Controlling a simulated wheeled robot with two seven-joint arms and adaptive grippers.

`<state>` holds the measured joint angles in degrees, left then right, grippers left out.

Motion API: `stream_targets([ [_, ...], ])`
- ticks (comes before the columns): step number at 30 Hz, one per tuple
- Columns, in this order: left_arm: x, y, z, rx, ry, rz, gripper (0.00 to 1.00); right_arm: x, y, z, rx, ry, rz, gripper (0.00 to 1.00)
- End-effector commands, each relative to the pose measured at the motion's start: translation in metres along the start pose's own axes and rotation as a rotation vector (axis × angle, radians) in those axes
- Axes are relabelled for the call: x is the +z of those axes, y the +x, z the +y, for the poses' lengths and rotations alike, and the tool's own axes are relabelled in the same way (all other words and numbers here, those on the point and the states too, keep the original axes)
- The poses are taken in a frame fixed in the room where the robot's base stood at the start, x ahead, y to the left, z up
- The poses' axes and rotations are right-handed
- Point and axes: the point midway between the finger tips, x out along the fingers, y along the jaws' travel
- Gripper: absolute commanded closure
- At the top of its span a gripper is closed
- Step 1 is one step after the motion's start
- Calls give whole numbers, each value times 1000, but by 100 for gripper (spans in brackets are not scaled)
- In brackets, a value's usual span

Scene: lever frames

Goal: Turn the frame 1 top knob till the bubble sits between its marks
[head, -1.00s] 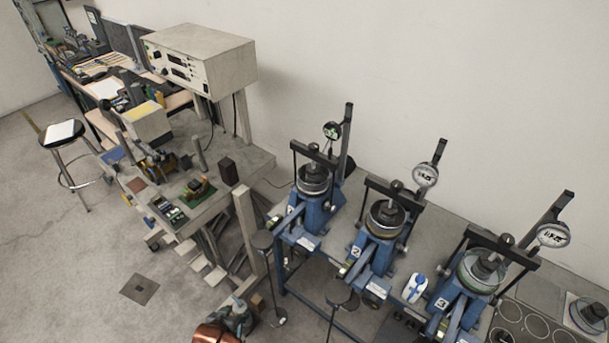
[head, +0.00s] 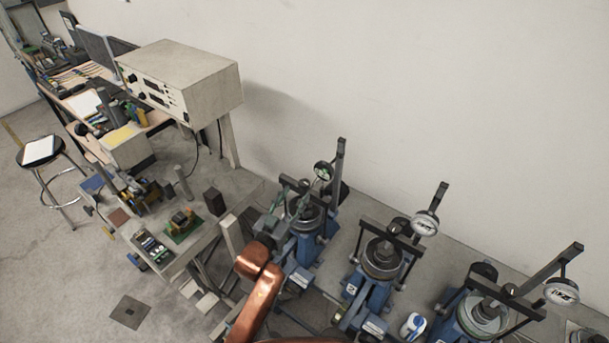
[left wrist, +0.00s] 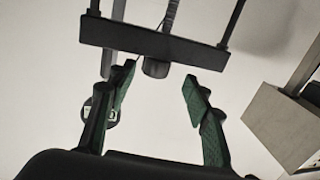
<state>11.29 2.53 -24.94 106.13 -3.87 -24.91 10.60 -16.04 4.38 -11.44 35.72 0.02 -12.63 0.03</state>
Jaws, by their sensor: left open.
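Frame 1 is the leftmost blue lever frame (head: 308,248), with a dark crossbar and an upright post. Its top knob (head: 304,184) is small and dark on the crossbar; in the left wrist view the knob (left wrist: 156,68) shows against the crossbar (left wrist: 150,42). My left gripper (head: 290,202) is at frame 1, its copper arm coming up from below. In the left wrist view the green-padded fingers (left wrist: 160,82) are open, with the knob between their tips in the picture; I see no contact. No bubble can be made out. My right gripper is not in view.
Frame 1's round gauge (head: 323,170) is close to my left gripper. Two similar blue frames with gauges (head: 425,223) stand to the right. A workbench with a large beige box (head: 180,80) is at left. The wall behind is bare.

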Motion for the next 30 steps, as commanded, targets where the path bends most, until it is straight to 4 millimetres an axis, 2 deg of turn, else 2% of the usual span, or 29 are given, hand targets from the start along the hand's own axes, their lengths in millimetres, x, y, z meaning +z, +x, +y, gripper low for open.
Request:
stream_targets([
  [9, -3, 50, 4, 7, -1, 1, 55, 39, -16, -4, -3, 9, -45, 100],
  [11, -2, 57, 4, 7, -1, 0, 55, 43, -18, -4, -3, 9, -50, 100],
  [14, -1, 67, 3, 5, -1, -1, 55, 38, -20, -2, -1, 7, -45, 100],
  [18, 0, 74, 2, 4, -1, 0, 55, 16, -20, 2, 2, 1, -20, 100],
  [21, 0, 75, 2, 3, -1, 0, 55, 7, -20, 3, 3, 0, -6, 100],
  [26, 0, 75, 1, 2, -1, 0, 55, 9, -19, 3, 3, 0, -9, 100],
  [30, 0, 74, 1, 2, -1, -1, 64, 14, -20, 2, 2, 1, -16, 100],
])
